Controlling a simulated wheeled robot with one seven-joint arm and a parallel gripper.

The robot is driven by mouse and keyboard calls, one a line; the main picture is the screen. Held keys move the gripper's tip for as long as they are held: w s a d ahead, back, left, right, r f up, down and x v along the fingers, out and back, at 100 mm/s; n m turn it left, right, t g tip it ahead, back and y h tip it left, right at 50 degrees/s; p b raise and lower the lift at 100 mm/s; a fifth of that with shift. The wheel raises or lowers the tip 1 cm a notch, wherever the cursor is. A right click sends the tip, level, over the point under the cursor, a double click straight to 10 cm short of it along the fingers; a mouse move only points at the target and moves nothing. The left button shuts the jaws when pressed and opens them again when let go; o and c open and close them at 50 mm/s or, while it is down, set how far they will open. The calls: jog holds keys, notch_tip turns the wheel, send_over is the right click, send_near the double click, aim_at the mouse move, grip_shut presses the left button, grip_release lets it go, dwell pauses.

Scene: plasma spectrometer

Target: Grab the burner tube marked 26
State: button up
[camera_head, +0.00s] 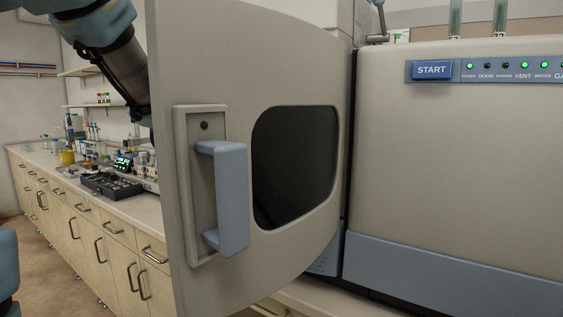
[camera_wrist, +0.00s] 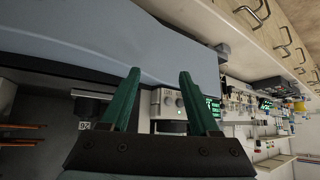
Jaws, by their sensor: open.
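In the wrist view, a small white label (camera_wrist: 84,126) shows digits that look like 26 upside down. It sits on dark parts inside the machine, left of my gripper, and I cannot tell clearly which part it marks. My gripper (camera_wrist: 157,82) has its two green fingers wide apart with nothing between them. In the head view my gripper is hidden behind the open door. Two greenish glass tubes stand on top of the machine, a left one (camera_head: 455,17) and a right one (camera_head: 500,17), cut off by the frame; their labels are too small to read.
The spectrometer door (camera_head: 230,70) stands open with a blue handle (camera_head: 232,198) and dark window. The machine front (camera_head: 450,150) carries a START button (camera_head: 432,70) and several green lights. Copper-coloured rods (camera_wrist: 22,127) show at the left. A cluttered counter (camera_head: 145,207) runs behind.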

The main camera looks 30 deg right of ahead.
jog(key=s+d+r+m+h+p, duration=0.1)
jog(key=d+r+m+h, duration=0.3)
jog(key=d+r, duration=1)
jog(key=shift+n+t+h, duration=0.4)
jog(key=shift+n, duration=0.1)
jog(key=shift+s+f+b+x, duration=0.2)
jog(key=shift+b+x, duration=0.1)
jog(key=shift+x, duration=0.95)
jog(key=shift+s+f+b+x, duration=0.2)
jog(key=shift+b+x, duration=0.15)
jog(key=shift+x, duration=0.85)
jog(key=shift+s+f+b+x, duration=0.15)
jog(key=shift+b+x, duration=0.15)
jog(key=shift+x, duration=0.95)
jog(key=shift+w+p+x, duration=0.2)
jog(key=shift+p+x, duration=0.5)
jog(key=shift+x, duration=2.05)
jog(key=shift+a+r, duration=0.1)
jog(key=shift+a, duration=0.1)
grip_shut()
